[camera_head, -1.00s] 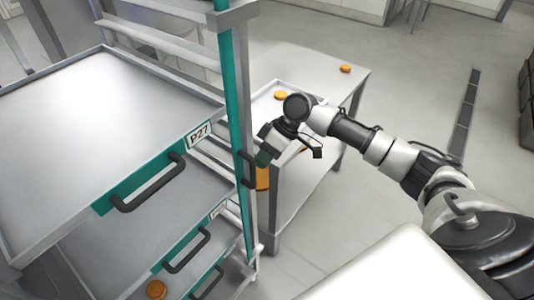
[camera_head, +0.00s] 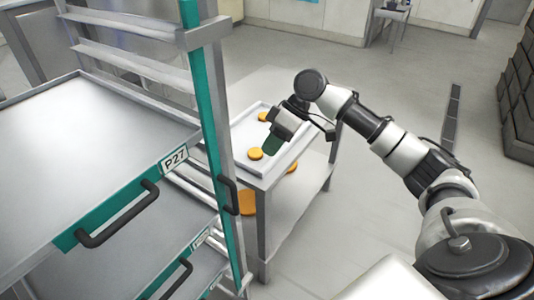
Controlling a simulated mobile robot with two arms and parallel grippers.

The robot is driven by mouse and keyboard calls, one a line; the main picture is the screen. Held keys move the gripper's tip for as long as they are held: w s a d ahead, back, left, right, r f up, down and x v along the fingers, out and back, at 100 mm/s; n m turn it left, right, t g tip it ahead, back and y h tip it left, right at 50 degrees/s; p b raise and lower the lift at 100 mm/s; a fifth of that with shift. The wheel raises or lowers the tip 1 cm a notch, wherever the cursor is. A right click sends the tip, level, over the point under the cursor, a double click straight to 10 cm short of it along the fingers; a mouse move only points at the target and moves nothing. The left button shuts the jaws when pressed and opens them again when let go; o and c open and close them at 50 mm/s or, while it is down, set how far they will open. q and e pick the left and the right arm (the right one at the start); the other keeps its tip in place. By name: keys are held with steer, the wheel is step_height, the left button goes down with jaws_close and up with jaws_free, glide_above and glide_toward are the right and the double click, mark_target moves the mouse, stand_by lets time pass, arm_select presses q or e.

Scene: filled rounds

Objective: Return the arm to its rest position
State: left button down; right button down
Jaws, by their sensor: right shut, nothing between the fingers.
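My right gripper (camera_head: 272,142) hangs, shut and empty, over the white tray (camera_head: 281,172) on the table. Its dark green tip is just above and beside an orange round (camera_head: 255,153) in the tray; I cannot tell the exact gap. Another orange round (camera_head: 262,117) lies farther back in the tray. My right arm reaches in from the right and hides the table's back right part. My left gripper is not in view.
A rack with a green-edged post (camera_head: 211,110) and pulled-out trays labelled P27 (camera_head: 175,158) stands close on the left. An orange item (camera_head: 248,202) shows below the tabletop. Floor to the right is open, with dark crates (camera_head: 518,100) at the far right.

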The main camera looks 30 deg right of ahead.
stand_by(0.4)
steer(key=w+d+f+m+t+h+b, duration=0.1)
steer(key=w+f+m+t, duration=0.15)
steer(key=f, duration=0.95)
steer(key=w+d+f+m+t+h, duration=0.1)
steer(key=f+m, duration=0.2)
steer(key=f, duration=1)
steer(key=s+f+m+h, duration=0.1)
steer(key=s+f, duration=0.1)
steer(key=f, duration=0.4)
steer(key=s+f+h+b, duration=0.1)
steer(key=s+f, duration=0.2)
steer(key=f, duration=0.3)
steer(key=s+f+m+h, duration=0.1)
steer(key=s+f, duration=0.1)
steer(key=f, duration=0.3)
steer(key=s+f+g+h, duration=0.1)
steer(key=s+f, duration=0.8)
steer(key=f, duration=0.1)
steer(key=s+a+f, duration=0.3)
steer(key=s+f, duration=0.1)
steer(key=s, duration=0.6)
steer(key=s+a+f+n+g+h+b, duration=0.1)
steer(key=s+a+f, duration=0.2)
steer(key=s, duration=0.7)
steer(key=s+a+f+n+g+b, duration=0.1)
steer(key=s+a+f, duration=0.3)
steer(key=s, duration=0.5)
steer(key=shift+s+f, duration=0.4)
steer(key=shift+f, duration=0.55)
